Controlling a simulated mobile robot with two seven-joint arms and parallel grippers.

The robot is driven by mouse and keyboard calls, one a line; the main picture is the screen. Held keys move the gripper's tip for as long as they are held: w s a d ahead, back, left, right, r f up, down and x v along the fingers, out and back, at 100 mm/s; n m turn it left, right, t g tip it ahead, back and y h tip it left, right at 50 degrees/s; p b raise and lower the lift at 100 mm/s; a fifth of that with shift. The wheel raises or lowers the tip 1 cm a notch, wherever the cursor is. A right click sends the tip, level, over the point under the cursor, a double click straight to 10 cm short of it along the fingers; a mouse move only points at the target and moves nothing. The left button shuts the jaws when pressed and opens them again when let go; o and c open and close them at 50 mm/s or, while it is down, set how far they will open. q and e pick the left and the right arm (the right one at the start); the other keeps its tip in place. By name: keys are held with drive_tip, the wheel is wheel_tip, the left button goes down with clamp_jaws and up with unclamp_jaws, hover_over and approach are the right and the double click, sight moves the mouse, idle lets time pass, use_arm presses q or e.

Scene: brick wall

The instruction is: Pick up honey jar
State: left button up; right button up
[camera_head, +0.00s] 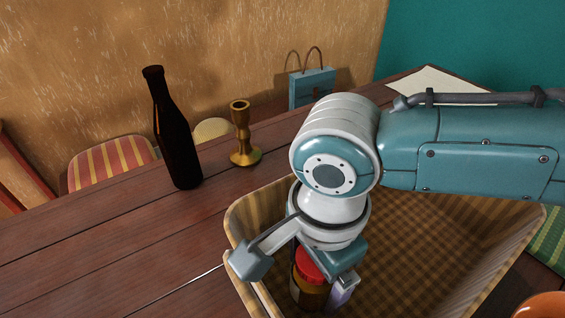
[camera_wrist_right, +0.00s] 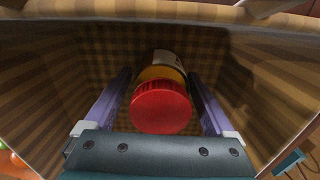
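The honey jar (camera_head: 309,293), an amber jar with a red lid, stands inside the wicker basket near its left end. In the right wrist view the jar (camera_wrist_right: 161,106) shows its round red lid, with amber and a pale label beyond. My right gripper (camera_head: 325,283) reaches down into the basket at the jar. In the wrist view its two fingers (camera_wrist_right: 160,80) stand on either side of the jar, with a visible gap on each side. The jar's lower part is partly hidden by the gripper. My left gripper is not in view.
The basket's walls (camera_head: 240,235) rise close around the gripper. On the wooden table (camera_head: 110,250) stand a dark bottle (camera_head: 174,135) and a brass candlestick (camera_head: 242,140). A blue bag-shaped item (camera_head: 312,84) is farther back. An orange bowl (camera_head: 543,306) shows at the lower right.

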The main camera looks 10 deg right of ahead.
clamp_jaws()
idle(0.5)
drive_tip(key=shift+r, duration=0.1)
